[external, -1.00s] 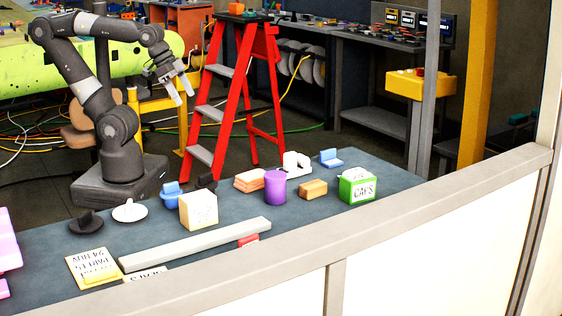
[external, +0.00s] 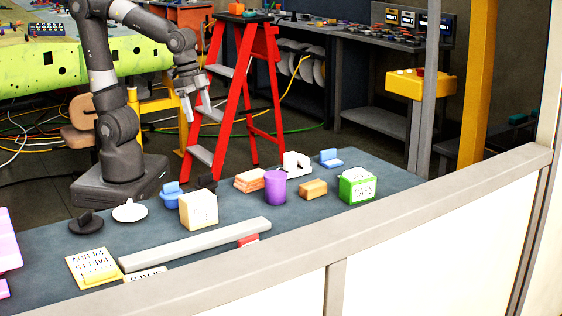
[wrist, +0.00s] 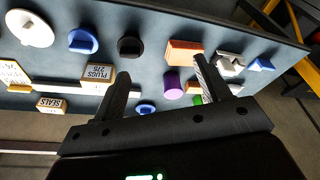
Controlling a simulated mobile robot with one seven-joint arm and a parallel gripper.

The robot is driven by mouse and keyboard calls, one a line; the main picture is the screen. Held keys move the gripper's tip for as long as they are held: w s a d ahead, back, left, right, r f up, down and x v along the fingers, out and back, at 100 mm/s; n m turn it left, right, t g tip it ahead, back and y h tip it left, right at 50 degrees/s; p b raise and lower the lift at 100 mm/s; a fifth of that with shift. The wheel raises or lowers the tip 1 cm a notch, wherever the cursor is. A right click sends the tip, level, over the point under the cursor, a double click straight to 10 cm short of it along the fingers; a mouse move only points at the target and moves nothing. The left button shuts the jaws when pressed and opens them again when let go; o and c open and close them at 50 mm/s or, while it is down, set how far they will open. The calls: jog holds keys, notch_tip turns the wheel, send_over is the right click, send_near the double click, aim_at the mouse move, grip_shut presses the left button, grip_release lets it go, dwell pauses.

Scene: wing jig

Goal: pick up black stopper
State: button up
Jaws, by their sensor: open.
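A black stopper (external: 206,183), partly hidden behind the cream box, sits on the blue-grey table top. In the wrist view a black round stopper with a raised grip (wrist: 130,46) lies just beyond the left fingertip, between a blue stopper (wrist: 83,41) and an orange block (wrist: 184,52). A second black stopper (external: 86,222) lies at the left of the table in the external view, beside a white stopper (external: 130,211). My gripper (external: 196,105) is open and empty, pointing down, well above the table. Both fingers also show in the wrist view (wrist: 162,68).
The cream box (external: 198,210), a purple cylinder (external: 275,187), a tan block (external: 313,189) and a green-white box (external: 358,186) stand close by. A long grey bar (external: 195,245) lies in front. A red ladder (external: 222,100) stands behind the table.

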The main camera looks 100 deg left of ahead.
jog(key=w+d+f+m+g, duration=0.1)
jog(key=d+f, duration=0.1)
jog(key=d, duration=0.1)
jog(key=w+d+f+m, duration=0.1)
jog(key=w+d+f, duration=0.1)
jog(key=d+f, duration=0.1)
jog(key=w+d+f+m+g, duration=0.1)
jog(key=d+f, duration=0.1)
jog(key=d, duration=0.3)
jog(key=shift+w+f+m+g+y, duration=0.25)
jog(key=shift+w+m+g+y, duration=0.05)
jog(key=shift+w+y, duration=0.1)
send_over(206, 183)
jog(key=f, duration=0.5)
jog(key=shift+s+a+f, duration=0.1)
jog(key=shift+s+f, duration=0.05)
jog(key=shift+s, duration=0.15)
jog(key=shift+w+a+f, duration=0.1)
jog(key=shift+a+f, duration=0.05)
jog(key=shift+f, duration=1.2)
jog(key=shift+w+a+f, duration=0.1)
jog(key=shift+a+f, duration=0.05)
jog(key=shift+f, duration=1.2)
jog(key=shift+c, duration=0.2)
jog(key=c, duration=0.8)
jog(key=shift+r, duration=0.1)
